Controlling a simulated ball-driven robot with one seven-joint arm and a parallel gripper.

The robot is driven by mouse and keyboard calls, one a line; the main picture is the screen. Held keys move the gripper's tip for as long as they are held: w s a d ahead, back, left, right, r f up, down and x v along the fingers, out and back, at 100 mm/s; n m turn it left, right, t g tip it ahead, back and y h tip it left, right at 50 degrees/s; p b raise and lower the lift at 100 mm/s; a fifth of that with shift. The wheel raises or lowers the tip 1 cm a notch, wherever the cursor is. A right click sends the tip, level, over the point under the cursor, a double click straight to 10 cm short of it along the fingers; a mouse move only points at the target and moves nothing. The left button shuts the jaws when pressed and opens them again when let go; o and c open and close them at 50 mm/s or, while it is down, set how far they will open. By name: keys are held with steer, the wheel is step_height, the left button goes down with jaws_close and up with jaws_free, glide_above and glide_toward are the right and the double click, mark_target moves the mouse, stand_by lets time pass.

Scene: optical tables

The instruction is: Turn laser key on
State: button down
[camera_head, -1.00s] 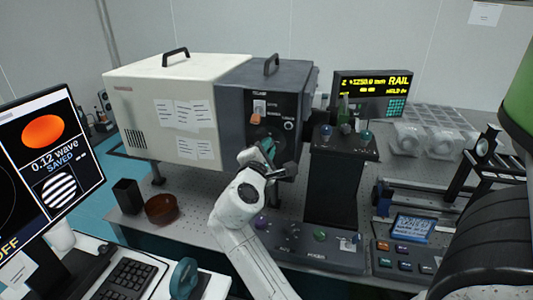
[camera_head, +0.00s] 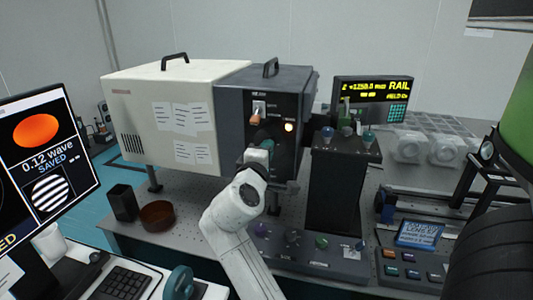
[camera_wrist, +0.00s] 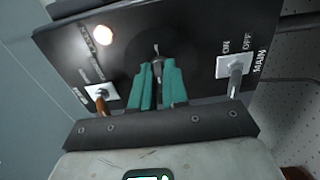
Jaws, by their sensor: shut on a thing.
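The laser box has a pale body (camera_head: 165,85) and a dark front panel (camera_head: 270,92). My gripper (camera_head: 260,150) is at the lower part of that panel. In the wrist view its teal fingers (camera_wrist: 157,68) are shut on the laser key, of which only a thin metal piece (camera_wrist: 157,50) shows between the tips, in front of a dark round on the panel. Most of the key is hidden by the fingers. A round lamp (camera_wrist: 103,35) on the panel glows warm white; it also shows lit in the head view (camera_head: 289,127).
An orange-tipped toggle (camera_wrist: 100,92) and a MAIN ON/OFF switch (camera_wrist: 236,70) flank my fingers. A dark post with knobs (camera_head: 335,185) stands close on the right. A rail display (camera_head: 372,95), a brown dish (camera_head: 158,215) and a black cup (camera_head: 122,203) stand around.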

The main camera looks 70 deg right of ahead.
steer(key=shift+f, duration=0.1)
steer(key=c, duration=1.2)
jaws_free()
steer(key=shift+c, duration=0.2)
steer(key=shift+a, duration=0.1)
steer(key=a+b, duration=0.1)
steer(key=a, duration=0.9)
steer(key=shift+s+a, duration=0.35)
steer(key=shift+s, duration=0.05)
